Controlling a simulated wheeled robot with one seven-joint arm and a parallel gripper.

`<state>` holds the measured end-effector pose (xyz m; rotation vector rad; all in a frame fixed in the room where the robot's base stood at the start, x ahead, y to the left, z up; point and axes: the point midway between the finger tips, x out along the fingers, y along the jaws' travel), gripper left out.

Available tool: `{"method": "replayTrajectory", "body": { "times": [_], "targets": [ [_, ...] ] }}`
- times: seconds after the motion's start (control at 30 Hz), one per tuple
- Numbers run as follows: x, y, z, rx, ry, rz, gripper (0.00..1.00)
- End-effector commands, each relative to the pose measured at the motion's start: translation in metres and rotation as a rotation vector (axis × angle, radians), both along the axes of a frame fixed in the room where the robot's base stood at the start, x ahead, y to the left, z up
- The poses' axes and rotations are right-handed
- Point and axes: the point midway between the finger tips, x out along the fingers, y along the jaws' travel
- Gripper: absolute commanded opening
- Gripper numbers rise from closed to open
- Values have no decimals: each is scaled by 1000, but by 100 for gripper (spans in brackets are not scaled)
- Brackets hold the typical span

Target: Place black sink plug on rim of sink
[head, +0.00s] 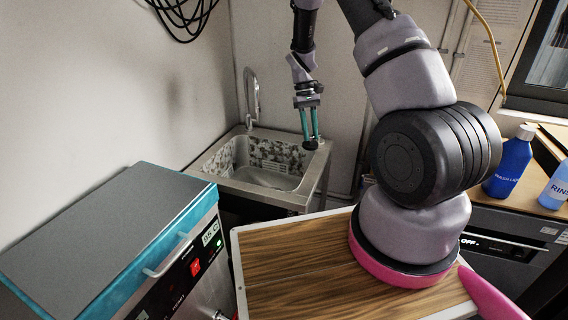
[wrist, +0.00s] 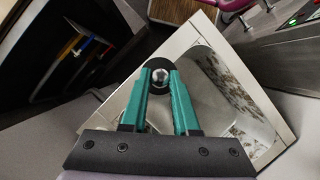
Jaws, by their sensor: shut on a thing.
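My gripper (head: 311,138) hangs over the right rim of the sink with its teal fingers pointing down. It is shut on the black sink plug (head: 310,145), a small dark disc at the fingertips. In the wrist view the plug (wrist: 157,64) shows as a black disc with a shiny metal knob between the fingertips (wrist: 160,78). The steel sink (head: 205,168) stands against the back wall, and its rim (wrist: 172,47) lies behind the plug in the wrist view. I cannot tell whether the plug touches the rim.
A faucet (head: 251,95) rises at the sink's back left. A grey and teal oven (head: 95,225) stands at the front left. Blue (head: 511,160) and pale blue (head: 558,188) bottles stand on a wooden counter at right. A black cable coil (head: 183,12) hangs on the wall.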

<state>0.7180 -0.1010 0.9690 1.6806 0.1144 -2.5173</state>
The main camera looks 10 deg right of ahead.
Motion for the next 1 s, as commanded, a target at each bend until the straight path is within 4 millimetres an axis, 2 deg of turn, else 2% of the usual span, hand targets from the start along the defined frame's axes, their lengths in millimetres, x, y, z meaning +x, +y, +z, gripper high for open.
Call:
{"method": "replayTrajectory", "body": {
  "times": [0.17,0.4,0.7,0.83,1.0],
  "targets": [
    [35,-12,-9,-1,-1,384,0],
    [96,-26,-16,-2,-2,1035,0],
    [175,-32,-14,-3,-4,1810,0],
    [202,-31,-10,-4,-4,2071,0],
    [224,-28,-7,-3,-3,2292,0]
  ]
}}
